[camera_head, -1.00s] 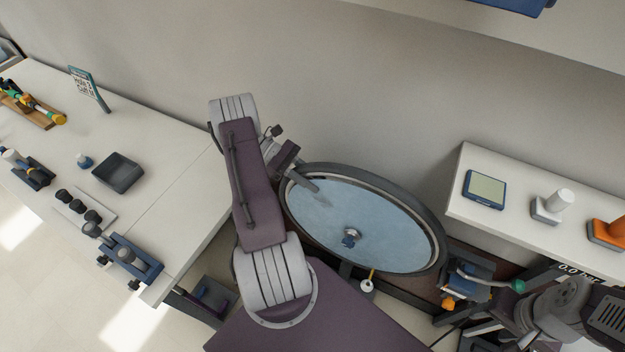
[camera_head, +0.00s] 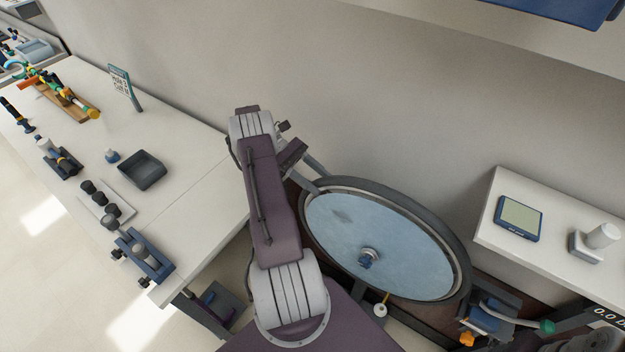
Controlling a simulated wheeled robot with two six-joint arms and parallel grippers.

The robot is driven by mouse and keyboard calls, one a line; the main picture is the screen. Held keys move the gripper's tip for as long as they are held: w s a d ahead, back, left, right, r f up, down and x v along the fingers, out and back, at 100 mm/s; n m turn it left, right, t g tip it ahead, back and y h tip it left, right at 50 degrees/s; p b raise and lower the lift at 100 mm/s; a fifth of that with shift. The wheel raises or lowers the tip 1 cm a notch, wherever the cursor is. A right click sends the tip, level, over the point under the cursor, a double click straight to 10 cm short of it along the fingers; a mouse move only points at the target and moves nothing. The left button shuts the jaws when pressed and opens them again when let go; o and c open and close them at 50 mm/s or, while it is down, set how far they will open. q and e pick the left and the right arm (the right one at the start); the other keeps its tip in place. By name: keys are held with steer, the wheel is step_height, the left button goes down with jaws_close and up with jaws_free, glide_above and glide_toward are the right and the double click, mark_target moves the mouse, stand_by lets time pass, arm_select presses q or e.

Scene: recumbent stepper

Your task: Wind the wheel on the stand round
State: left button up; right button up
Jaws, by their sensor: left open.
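The wheel (camera_head: 415,240) is a large light-blue disc with a dark rim, tilted on its stand right of centre in the head view. The wheel's lower-left side passes close to my arm. My right gripper is not in view.
A white table on the left holds a dark tray (camera_head: 142,170), a blue clamp-like fixture (camera_head: 143,257) and a small sign (camera_head: 122,83). A white shelf on the right carries a blue-framed display (camera_head: 518,218). A green-tipped lever (camera_head: 545,326) is below the wheel's right side. The wall behind is bare.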

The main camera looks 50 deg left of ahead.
arm_select(q)
steer(key=shift+v, duration=1.55)
